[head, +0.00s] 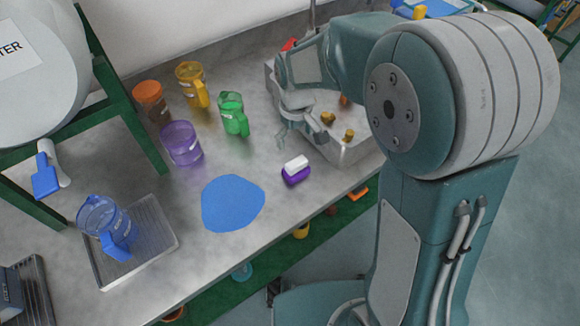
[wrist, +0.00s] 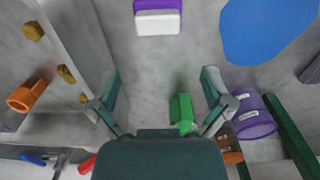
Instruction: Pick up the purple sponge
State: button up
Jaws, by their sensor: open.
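My gripper (head: 298,131) is open and empty above the counter near the sink's left edge. In the wrist view my gripper (wrist: 160,90) has its fingers spread wide, with bare counter between them and the sponge ahead.
A sink (head: 345,150) with brown lumps is right of the sponge. A blue mat (head: 232,204) lies left of it. Green (head: 233,115), yellow (head: 191,84) and purple (head: 181,144) pitchers and an orange jar (head: 150,99) stand behind. A blue pitcher (head: 106,226) stands on a tray (head: 158,238).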

aim_at(296, 161)
jog(key=f, duration=0.2)
jog(key=d+f, duration=0.1)
jog(key=f, duration=0.1)
jog(key=shift+f, duration=0.4)
jog(key=f, duration=0.2)
jog(key=a+f, duration=0.1)
jog(key=f, duration=0.2)
jog(key=shift+w+f, duration=0.1)
jog(key=shift+f, duration=0.3)
jog(key=shift+d, duration=0.15)
jog(key=shift+c, duration=0.3)
jog(key=c, duration=0.7)
